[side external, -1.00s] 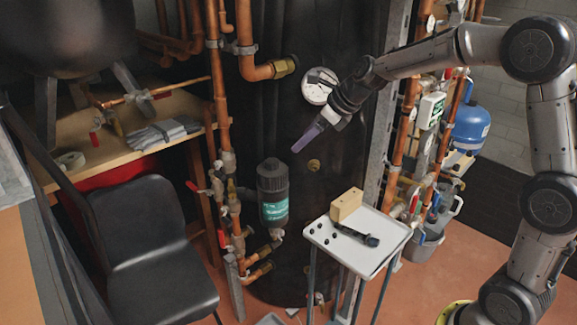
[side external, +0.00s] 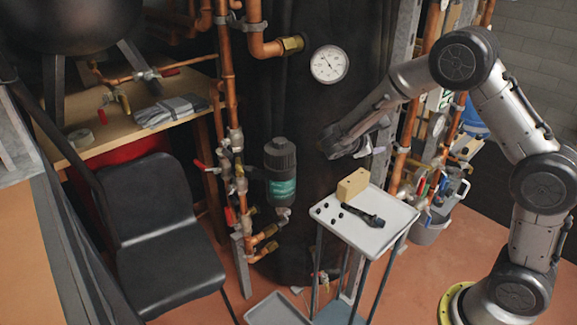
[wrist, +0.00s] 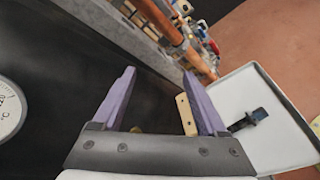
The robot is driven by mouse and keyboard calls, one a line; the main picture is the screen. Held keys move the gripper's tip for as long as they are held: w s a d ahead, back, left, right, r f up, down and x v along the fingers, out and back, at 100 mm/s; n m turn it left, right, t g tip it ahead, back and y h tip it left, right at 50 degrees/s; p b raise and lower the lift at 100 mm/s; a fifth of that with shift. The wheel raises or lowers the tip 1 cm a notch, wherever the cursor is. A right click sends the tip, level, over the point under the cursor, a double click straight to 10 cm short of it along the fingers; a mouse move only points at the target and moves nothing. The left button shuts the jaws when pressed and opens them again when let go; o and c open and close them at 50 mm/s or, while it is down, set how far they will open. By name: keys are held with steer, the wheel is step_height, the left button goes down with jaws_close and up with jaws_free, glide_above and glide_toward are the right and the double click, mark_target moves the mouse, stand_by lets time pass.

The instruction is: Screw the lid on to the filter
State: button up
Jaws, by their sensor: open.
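The filter (side external: 281,188) is a dark upright cylinder with a green label, among the copper pipes left of the tray table. Its black ribbed lid (side external: 280,153) sits on top; I cannot tell how tightly it is seated. My gripper (wrist: 160,75) is open and empty, with two purple fingers spread apart in the wrist view. In the side view my wrist is to the right of the filter and apart from it, above the tray's back edge; the fingers are hard to make out there. The filter is not in the wrist view.
A white tray table (side external: 396,213) carries a wooden block (side external: 352,185), a black tool (side external: 364,217) and several small dark pieces. The block also shows behind my right finger (wrist: 186,115). A round gauge (side external: 329,64) is on the dark tank. A black chair (side external: 165,240) stands left.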

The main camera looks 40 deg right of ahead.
steer(key=w+a+n+t+h, duration=0.2)
steer(key=w+a+n+t, duration=0.25)
steer(key=n, duration=0.35)
steer(key=n+t+y, duration=0.6)
steer(key=n+t, duration=0.3)
steer(key=n, duration=0.3)
glide_toward(281, 147)
steer(key=shift+x, duration=5.05)
jaws_close()
